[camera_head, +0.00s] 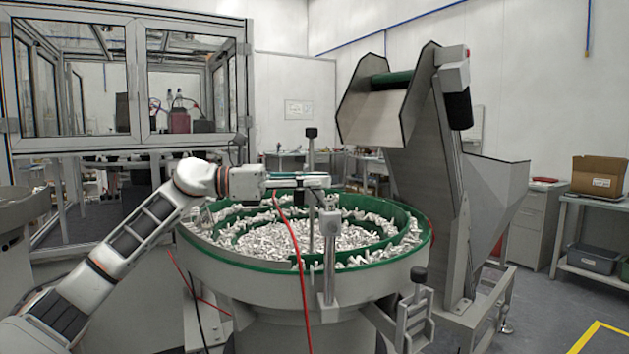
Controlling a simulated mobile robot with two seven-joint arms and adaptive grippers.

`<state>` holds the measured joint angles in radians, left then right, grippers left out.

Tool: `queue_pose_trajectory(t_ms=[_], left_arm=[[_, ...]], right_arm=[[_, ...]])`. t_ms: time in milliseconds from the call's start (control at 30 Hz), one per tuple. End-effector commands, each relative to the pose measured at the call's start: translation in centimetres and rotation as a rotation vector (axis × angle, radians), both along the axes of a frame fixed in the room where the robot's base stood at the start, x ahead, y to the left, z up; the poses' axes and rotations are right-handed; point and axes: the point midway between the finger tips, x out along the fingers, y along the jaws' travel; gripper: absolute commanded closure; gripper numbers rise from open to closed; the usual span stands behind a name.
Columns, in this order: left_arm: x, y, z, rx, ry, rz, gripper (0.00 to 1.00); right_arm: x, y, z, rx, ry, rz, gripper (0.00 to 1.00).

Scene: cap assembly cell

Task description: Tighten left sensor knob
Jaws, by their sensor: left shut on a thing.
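My left arm comes in from the left and reaches over the green-rimmed bowl feeder (240,262). My left gripper (318,181) points right, above the bowl's middle. Its fingers are closed at the top of a grey sensor post (329,255) on the bowl's near side. The left sensor knob appears to be held between the fingertips, but it is too small and covered to make out. A second upright post with a black top (311,133) stands behind the gripper. My right gripper is not in view.
Many small pale caps (280,242) fill the bowl. A red cable (299,250) hangs in front of it. A tall metal hopper lift (445,165) stands close on the right. A bracket with a black knob (418,274) stands at the bowl's front right.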

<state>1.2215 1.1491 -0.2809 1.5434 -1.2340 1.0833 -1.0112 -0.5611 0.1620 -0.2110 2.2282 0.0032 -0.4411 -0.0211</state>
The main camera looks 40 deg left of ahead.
Motion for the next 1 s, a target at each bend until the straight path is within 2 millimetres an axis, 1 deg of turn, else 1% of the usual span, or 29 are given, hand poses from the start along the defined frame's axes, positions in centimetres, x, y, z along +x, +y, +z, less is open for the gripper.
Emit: queue_pose_trajectory(t_ms=[33,300,700,733,767,800,1000], left_arm=[[0.08,0.13,0.31,-0.005,-0.002,-0.028,0.97],[0.08,0.07,0.1,-0.003,-0.002,-0.156,0.97],[-0.01,0.01,0.05,-0.001,-0.003,-0.177,0.97],[-0.01,0.01,0.05,-0.001,-0.003,-0.177,0.7],[-0.01,0.0,0.05,-0.001,-0.003,-0.177,0.62],[-0.02,0.01,0.05,-0.001,-0.003,-0.176,0.58],[-0.02,-0.01,0.05,-0.001,-0.003,-0.176,0.58]], right_arm=[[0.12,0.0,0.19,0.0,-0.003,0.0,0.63],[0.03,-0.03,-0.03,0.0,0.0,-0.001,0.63],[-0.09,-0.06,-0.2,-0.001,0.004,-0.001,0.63],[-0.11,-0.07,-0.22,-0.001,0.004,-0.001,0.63],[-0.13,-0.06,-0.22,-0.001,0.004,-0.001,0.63],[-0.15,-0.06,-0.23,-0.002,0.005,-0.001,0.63],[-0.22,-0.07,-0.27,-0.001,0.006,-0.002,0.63]])
